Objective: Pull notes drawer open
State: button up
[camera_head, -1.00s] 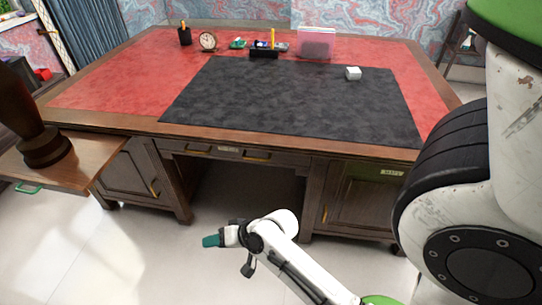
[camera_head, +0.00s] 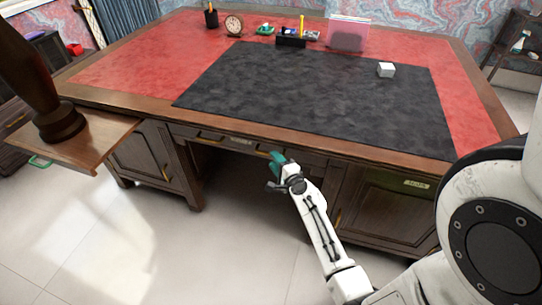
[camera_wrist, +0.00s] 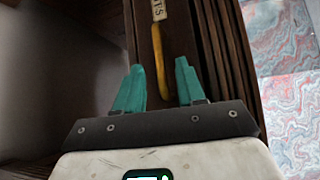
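A shallow drawer (camera_head: 225,144) is set under the front edge of the desk, with a pale label plate (camera_head: 241,142) too small to read and brass handles. It looks closed. My gripper (camera_head: 277,158) is in front of its right end, hiding part of the right handle (camera_head: 263,153). In the wrist view, my teal fingers (camera_wrist: 159,85) are apart and empty. A brass handle (camera_wrist: 160,60) lies ahead of the gap between them, on a dark wood front. A label (camera_wrist: 158,10) beyond it is cut off, so I cannot read the whole word.
The desk (camera_head: 290,130) has a black mat (camera_head: 320,95) with a white box (camera_head: 386,70) on it. A labelled cupboard door (camera_head: 385,205) is at right, another door (camera_head: 140,155) at left. A wooden side board (camera_head: 95,140) sticks out at left. The floor in front is clear.

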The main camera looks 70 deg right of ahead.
jog(key=shift+x, duration=2)
jog(key=shift+a, duration=0.1)
grip_shut()
